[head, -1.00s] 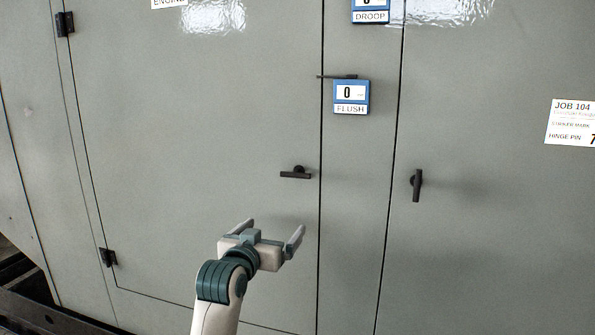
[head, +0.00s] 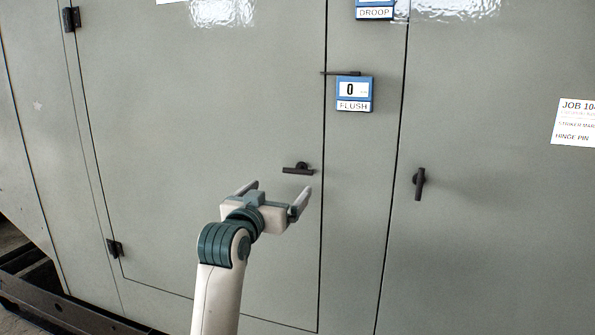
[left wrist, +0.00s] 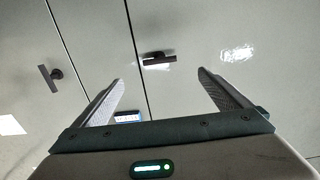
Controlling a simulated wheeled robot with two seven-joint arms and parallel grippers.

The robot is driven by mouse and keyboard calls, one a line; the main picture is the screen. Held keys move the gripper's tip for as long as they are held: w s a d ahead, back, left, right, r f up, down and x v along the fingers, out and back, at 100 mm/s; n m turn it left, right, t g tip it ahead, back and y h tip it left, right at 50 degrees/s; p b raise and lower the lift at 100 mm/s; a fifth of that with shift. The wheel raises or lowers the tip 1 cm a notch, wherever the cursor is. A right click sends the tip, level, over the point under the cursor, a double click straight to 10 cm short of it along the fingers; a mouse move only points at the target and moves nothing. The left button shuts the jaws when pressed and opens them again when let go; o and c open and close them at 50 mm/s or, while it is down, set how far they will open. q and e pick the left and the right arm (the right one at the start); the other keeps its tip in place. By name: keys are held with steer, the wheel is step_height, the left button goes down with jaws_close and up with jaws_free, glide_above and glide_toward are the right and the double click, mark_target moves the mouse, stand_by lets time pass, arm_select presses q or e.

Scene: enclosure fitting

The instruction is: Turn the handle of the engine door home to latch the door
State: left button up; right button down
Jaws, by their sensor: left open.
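The engine door (head: 200,120) is the large grey panel on the left, lying flush or nearly flush with the frame. Its dark handle (head: 299,169) lies about horizontal near the door's right edge. My left gripper (head: 275,193) is open and empty, just below and left of the handle in the head view, not touching it. In the left wrist view, the handle (left wrist: 157,60) shows beyond and between the spread fingertips (left wrist: 160,77). My right gripper is out of view.
A second dark handle (head: 419,184) stands vertical on the right panel (head: 500,230). Hinges (head: 115,248) line the door's left side. A JOB label (head: 575,122) is at far right.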

mark_target(297, 173)
arm_select(q)
steer(key=p+x, duration=0.5)
steer(key=x, duration=1)
steer(key=shift+d, duration=0.1)
steer(key=shift+f, duration=0.1)
steer(key=c, duration=1.1)
